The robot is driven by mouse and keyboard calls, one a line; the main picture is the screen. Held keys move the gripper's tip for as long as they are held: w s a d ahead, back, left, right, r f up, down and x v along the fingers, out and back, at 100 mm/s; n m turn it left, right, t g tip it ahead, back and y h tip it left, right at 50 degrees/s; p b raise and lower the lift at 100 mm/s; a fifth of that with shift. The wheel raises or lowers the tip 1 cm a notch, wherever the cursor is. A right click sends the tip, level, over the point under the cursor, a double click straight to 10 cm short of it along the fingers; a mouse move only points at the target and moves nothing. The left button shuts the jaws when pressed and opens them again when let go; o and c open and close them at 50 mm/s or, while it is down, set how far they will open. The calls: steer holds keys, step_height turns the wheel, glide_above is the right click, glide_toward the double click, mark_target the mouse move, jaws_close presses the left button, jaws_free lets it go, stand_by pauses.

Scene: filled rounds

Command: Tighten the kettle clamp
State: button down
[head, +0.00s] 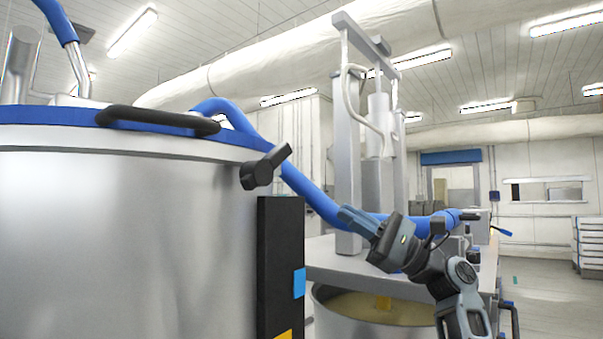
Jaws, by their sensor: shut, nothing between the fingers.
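The kettle (120,235) is a large steel vessel filling the left side of the head view. It has a blue lid rim (60,115) with a black bar handle (158,121). The clamp (263,169) looks to be the dark knob with a short lever at the kettle's upper right edge; its lever points up and to the right. My gripper (346,214) is to the right of the clamp and lower in the picture, apart from it. Its fingers are shut and empty, pointing left and slightly up.
A black upright panel (280,265) with blue and yellow patches stands below the clamp. A thick blue hose (312,190) runs from the lid behind my gripper. A grey frame machine (375,150) stands on a table, with an open round vessel (350,310) below. Floor is clear at right.

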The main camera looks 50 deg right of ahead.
mark_target(268, 165)
steer(key=w+a+r+m+p, duration=0.1)
steer(key=w+a+r+p, duration=0.2)
steer(key=w+a+r, duration=0.3)
steer(key=shift+w+a+r, duration=0.3)
steer(key=shift+w+r, duration=0.05)
steer(key=shift+r, duration=0.9)
steer(key=shift+r, duration=0.1)
